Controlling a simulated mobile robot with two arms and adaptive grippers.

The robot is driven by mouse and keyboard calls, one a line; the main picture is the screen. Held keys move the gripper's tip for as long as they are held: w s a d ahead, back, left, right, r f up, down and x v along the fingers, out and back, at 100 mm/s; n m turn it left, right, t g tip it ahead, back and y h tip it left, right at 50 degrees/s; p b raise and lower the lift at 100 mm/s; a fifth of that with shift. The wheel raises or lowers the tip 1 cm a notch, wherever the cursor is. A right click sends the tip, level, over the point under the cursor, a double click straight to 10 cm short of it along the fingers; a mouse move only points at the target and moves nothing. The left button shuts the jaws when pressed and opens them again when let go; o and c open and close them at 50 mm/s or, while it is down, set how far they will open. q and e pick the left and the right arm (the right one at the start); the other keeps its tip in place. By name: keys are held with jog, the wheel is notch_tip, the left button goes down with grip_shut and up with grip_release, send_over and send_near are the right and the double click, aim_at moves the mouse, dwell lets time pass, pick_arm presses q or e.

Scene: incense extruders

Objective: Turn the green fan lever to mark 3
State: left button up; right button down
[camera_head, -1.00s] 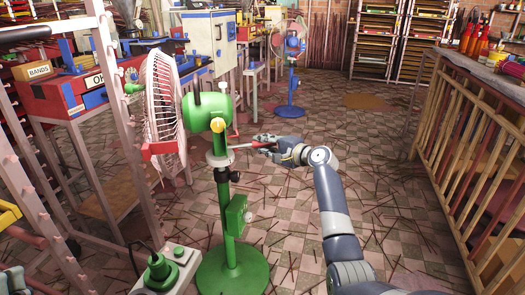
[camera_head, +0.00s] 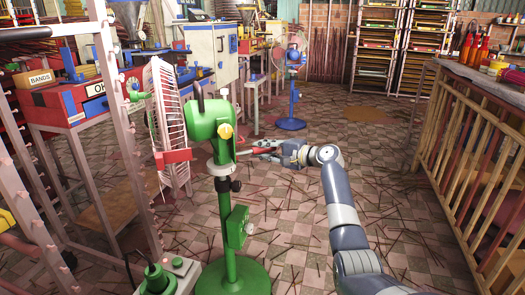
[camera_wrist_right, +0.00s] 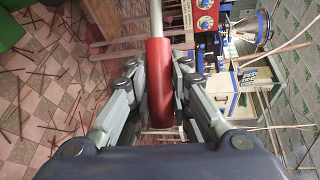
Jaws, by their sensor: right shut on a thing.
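The green fan (camera_head: 210,118) stands on a green post with a round base, its pale cage (camera_head: 168,120) facing left. Its lever reaches out to the right from just below the fan head and ends in a red handle (camera_wrist_right: 159,85). My right gripper (camera_head: 262,149) is shut on this handle. In the right wrist view my fingers (camera_wrist_right: 160,95) lie on both sides of the handle, and the lever's grey rod (camera_wrist_right: 155,18) runs on beyond it. No mark numbers can be read. My left gripper is not in view.
A grey box with a green knob (camera_head: 157,278) is at the front, left of the fan base. A pink rack (camera_head: 110,110) stands on the left and a wooden railing (camera_head: 460,165) on the right. A blue fan (camera_head: 291,75) stands farther back. Thin sticks litter the tiled floor (camera_head: 300,215).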

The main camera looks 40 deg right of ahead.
jog(key=c, duration=1.7)
grip_release()
jog(key=shift+o, duration=1.3)
jog(key=shift+w+a, duration=0.1)
jog(key=shift+w, duration=0.1)
jog(key=shift+s, duration=0.15)
jog(key=v, duration=1.2)
